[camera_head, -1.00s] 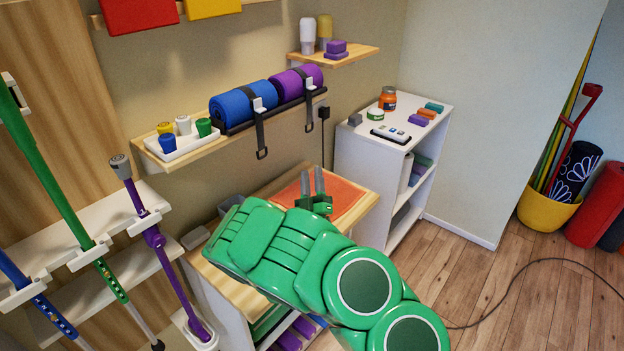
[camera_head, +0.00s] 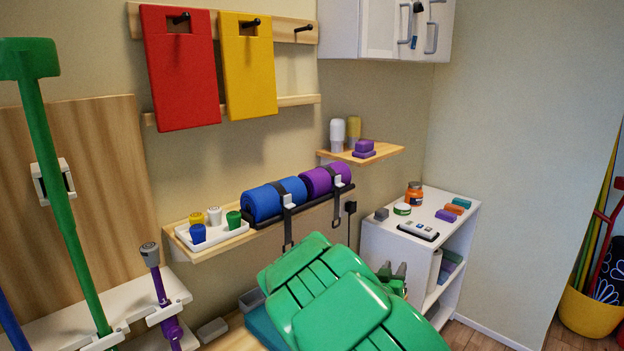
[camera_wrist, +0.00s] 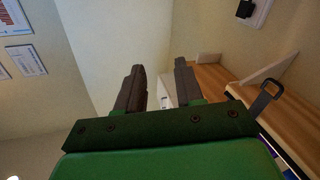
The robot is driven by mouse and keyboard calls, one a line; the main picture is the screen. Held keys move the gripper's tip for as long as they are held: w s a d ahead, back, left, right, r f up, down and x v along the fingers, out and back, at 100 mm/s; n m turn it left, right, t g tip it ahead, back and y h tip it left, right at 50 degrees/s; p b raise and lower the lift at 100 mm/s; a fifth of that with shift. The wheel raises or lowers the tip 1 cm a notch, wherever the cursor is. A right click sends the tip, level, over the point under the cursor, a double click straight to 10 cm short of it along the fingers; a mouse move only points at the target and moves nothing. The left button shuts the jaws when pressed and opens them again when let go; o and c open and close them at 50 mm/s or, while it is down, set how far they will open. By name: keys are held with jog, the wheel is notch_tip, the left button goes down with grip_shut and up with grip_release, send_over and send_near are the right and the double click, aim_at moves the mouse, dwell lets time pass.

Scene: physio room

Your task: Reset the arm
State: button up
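My green arm fills the lower middle of the head view and partly hides the low cabinet's top. My gripper (camera_head: 392,270) shows just past the arm, in front of the white shelf unit. In the wrist view its two dark fingers (camera_wrist: 158,88) stand apart with nothing between them. It points toward the wall and is clear of any object.
A wooden wall shelf (camera_head: 205,250) holds a tray of cups and the strapped blue and purple rolls (camera_head: 264,201). A white shelf unit (camera_head: 385,245) carries a jar and small blocks. Red and yellow boards (camera_head: 181,80) hang above. Canes stand at left.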

jog(key=s+f+m+g+y, duration=0.1)
jog(key=s+m+g+y, duration=0.25)
jog(key=s+g, duration=0.45)
jog(key=s+a+r+n+g+y, duration=0.1)
jog(key=s+a+r+g+y, duration=0.2)
jog(key=s, duration=0.7)
jog(key=s+a+g+y, duration=0.1)
jog(key=s+a+y, duration=0.1)
jog(key=s+a, duration=0.5)
jog(key=s+a+r+n+g+y, duration=0.1)
jog(key=s+a+r+g+y, duration=0.15)
jog(key=s, duration=0.95)
jog(key=s+d+r+n+g+h, duration=0.1)
jog(key=s+d+n, duration=0.1)
jog(key=s, duration=0.5)
jog(key=s+d+r+n+g+h, duration=0.1)
jog(key=s+d+r+n+g, duration=0.1)
jog(key=s, duration=0.6)
jog(key=shift+s+d+r, duration=0.2)
jog(key=shift+d+r, duration=0.05)
jog(key=shift+n, duration=0.25)
